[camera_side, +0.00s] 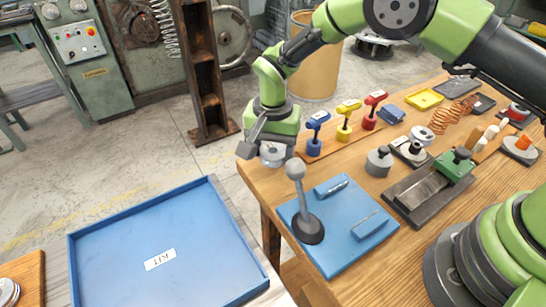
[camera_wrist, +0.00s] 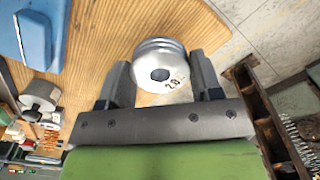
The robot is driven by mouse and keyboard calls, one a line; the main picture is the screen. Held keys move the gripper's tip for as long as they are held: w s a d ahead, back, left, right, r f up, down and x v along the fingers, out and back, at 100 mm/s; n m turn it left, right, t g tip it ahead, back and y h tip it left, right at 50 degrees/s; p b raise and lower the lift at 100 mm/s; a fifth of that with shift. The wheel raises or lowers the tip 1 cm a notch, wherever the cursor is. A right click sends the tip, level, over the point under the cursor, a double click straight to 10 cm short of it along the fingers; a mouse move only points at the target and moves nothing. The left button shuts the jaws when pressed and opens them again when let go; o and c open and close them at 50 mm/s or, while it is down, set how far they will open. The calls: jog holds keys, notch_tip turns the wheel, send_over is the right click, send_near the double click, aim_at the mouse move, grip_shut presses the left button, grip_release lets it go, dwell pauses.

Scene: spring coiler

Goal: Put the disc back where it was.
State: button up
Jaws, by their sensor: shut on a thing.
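A silver-grey metal disc (camera_wrist: 155,62) with a dark centre hole and a marking that looks like "2.0" sits between the two fingers of my gripper (camera_wrist: 160,85) in the wrist view. The fingers are shut on its sides. In the side view the disc (camera_side: 272,153) hangs under my gripper (camera_side: 266,147), at the left edge of the wooden bench (camera_side: 262,178), and appears to be above it. The disc's former place cannot be told from these frames.
A grey ball-topped post (camera_side: 297,200) stands on a blue plate (camera_side: 335,245), close to the disc. Coloured clamps (camera_side: 343,120) stand behind. A grey knobbed weight (camera_side: 379,162) and a green-topped fixture (camera_side: 433,185) are to the right. An empty blue KIT tray (camera_side: 150,215) lies left.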

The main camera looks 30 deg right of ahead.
aim_at(273, 169)
jog(key=shift+f, duration=1.4)
jog(key=shift+f, duration=0.15)
jog(key=o, duration=1.2)
jog(key=shift+c, duration=0.2)
